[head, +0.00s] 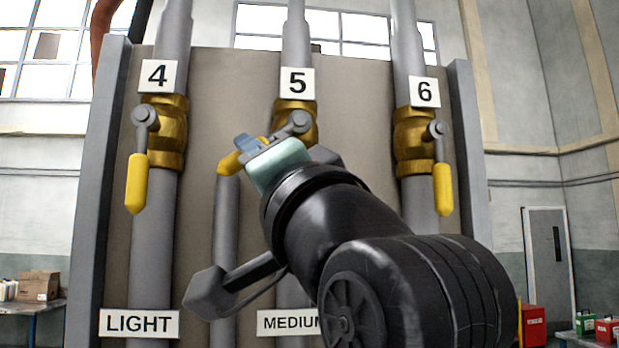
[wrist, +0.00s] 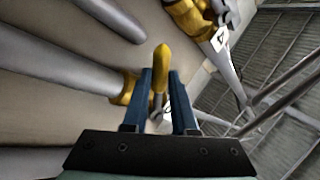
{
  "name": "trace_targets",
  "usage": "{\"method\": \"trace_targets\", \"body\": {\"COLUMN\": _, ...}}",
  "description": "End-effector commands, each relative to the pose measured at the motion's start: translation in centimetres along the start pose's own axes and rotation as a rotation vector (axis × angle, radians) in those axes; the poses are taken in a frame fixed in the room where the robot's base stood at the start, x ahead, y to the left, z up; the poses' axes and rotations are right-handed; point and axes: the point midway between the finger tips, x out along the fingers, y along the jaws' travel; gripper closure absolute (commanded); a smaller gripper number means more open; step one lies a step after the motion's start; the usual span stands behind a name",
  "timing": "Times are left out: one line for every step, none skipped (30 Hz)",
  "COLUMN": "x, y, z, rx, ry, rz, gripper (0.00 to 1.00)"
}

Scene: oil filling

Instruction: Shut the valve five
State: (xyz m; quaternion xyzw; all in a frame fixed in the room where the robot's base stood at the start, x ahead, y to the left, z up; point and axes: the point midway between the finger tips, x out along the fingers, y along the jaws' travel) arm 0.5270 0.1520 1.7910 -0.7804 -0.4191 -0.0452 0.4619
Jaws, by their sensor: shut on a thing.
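Valve five has a brass body (head: 297,115) on the middle pipe, under the white "5" sign (head: 294,83). Its yellow-gripped handle (head: 230,163) points left and slightly down from the grey pivot. My gripper (head: 246,143) is at this handle and partly covers it. In the wrist view the yellow handle (wrist: 162,57) lies between the two blue fingers of my gripper (wrist: 160,75), which are shut on it. The wrist view also shows part of a brass body (wrist: 123,88) behind the left finger.
Valve four (head: 165,125) at left and valve six (head: 412,138) at right have yellow handles hanging down along their pipes. "LIGHT" (head: 139,323) and partly covered "MEDIUM" (head: 288,323) signs are below. My arm blocks the lower middle of the panel.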

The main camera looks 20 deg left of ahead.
Motion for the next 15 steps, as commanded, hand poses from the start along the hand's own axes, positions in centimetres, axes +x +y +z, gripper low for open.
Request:
{"method": "trace_targets", "body": {"x": 0.2, "y": -0.4, "z": 0.3, "rx": 0.043, "ry": 0.022, "rz": -0.004, "gripper": 1.0}}
{"method": "trace_targets", "body": {"x": 0.4, "y": -0.6, "z": 0.3, "rx": 0.066, "ry": 0.038, "rz": -0.005, "gripper": 1.0}}
{"method": "trace_targets", "body": {"x": 0.5, "y": -0.8, "z": 0.3, "rx": 0.098, "ry": 0.06, "rz": -0.005, "gripper": 1.0}}
{"method": "trace_targets", "body": {"x": 0.6, "y": -1.0, "z": 0.3, "rx": 0.122, "ry": 0.075, "rz": -0.005, "gripper": 1.0}}
{"method": "trace_targets", "body": {"x": 0.8, "y": -1.1, "z": 0.3, "rx": 0.145, "ry": 0.09, "rz": -0.004, "gripper": 1.0}}
{"method": "trace_targets", "body": {"x": 0.9, "y": -1.3, "z": 0.3, "rx": 0.176, "ry": 0.111, "rz": -0.004, "gripper": 1.0}}
{"method": "trace_targets", "body": {"x": 1.0, "y": -1.5, "z": 0.3, "rx": 0.198, "ry": 0.125, "rz": -0.004, "gripper": 1.0}}
{"method": "trace_targets", "body": {"x": 1.1, "y": -1.7, "z": 0.3, "rx": 0.221, "ry": 0.14, "rz": -0.004, "gripper": 1.0}}
{"method": "trace_targets", "body": {"x": 1.2, "y": -1.9, "z": 0.3, "rx": 0.25, "ry": 0.159, "rz": -0.004, "gripper": 1.0}}
{"method": "trace_targets", "body": {"x": 1.3, "y": -2.0, "z": 0.2, "rx": 0.27, "ry": 0.173, "rz": -0.003, "gripper": 1.0}}
{"method": "trace_targets", "body": {"x": 1.4, "y": -2.1, "z": 0.2, "rx": 0.29, "ry": 0.186, "rz": -0.003, "gripper": 1.0}}
{"method": "trace_targets", "body": {"x": 1.5, "y": -2.3, "z": 0.2, "rx": 0.316, "ry": 0.203, "rz": -0.003, "gripper": 1.0}}
{"method": "trace_targets", "body": {"x": 1.6, "y": -2.4, "z": 0.1, "rx": 0.334, "ry": 0.216, "rz": -0.002, "gripper": 1.0}}
{"method": "trace_targets", "body": {"x": 1.7, "y": -2.5, "z": 0.1, "rx": 0.352, "ry": 0.227, "rz": -0.002, "gripper": 1.0}}
{"method": "trace_targets", "body": {"x": 1.8, "y": -2.6, "z": 0.1, "rx": 0.374, "ry": 0.242, "rz": -0.002, "gripper": 1.0}}
